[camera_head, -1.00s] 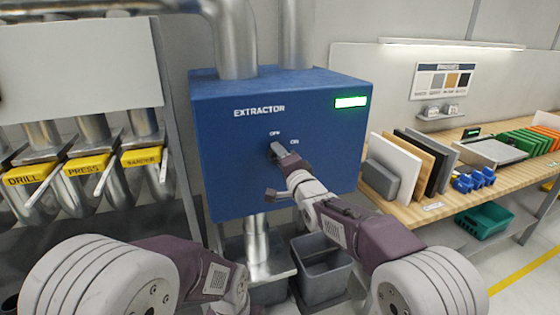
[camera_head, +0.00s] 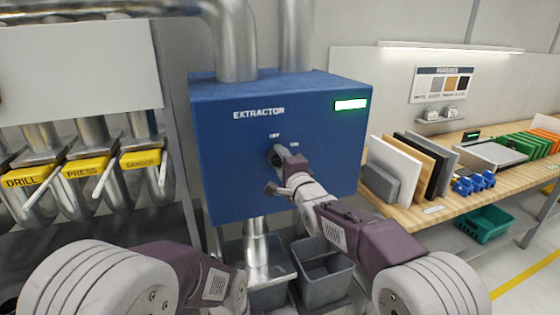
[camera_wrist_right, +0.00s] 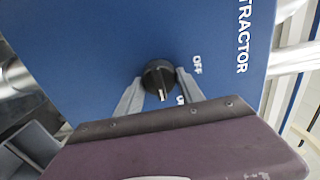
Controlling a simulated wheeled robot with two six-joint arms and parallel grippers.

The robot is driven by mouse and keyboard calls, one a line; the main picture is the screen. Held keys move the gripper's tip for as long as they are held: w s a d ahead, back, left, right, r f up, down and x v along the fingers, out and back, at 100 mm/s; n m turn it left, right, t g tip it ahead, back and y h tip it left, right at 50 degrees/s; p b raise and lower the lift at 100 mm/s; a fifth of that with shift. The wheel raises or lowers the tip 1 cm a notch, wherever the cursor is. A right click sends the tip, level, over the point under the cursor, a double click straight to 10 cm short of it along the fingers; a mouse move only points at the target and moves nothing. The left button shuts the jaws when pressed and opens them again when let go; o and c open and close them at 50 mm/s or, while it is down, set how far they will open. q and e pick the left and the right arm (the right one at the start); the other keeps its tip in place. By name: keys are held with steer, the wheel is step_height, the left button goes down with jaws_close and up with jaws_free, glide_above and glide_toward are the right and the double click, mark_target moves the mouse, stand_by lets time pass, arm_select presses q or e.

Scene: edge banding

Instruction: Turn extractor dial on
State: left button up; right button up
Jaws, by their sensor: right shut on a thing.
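The blue extractor box (camera_head: 235,160) hangs in the middle of the head view, with OFF and ON labels on its front. My right gripper (camera_head: 279,156) is at the dial, which it mostly hides in the head view. In the right wrist view the round black dial (camera_wrist_right: 158,76) sits between the two grey fingers of my right gripper (camera_wrist_right: 158,88), shut on it. The dial's white mark points down in that picture, near the partly hidden ON label; the OFF label (camera_wrist_right: 197,65) is up and right. My left arm shows at lower left, its gripper out of view.
A lit display (camera_head: 351,104) is on the box's upper right. Grey bins (camera_head: 325,290) stand below. A wooden bench (camera_head: 412,212) with upright panels is on the right. Yellow-labelled duct gates (camera_head: 85,167) are on the left. Metal pipes (camera_head: 232,45) rise from the box.

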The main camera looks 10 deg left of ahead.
steer(key=o, duration=1.4)
steer(key=shift+c, duration=0.2)
steer(key=b+v, duration=0.3)
steer(key=v, duration=0.6)
steer(key=shift+d, duration=0.1)
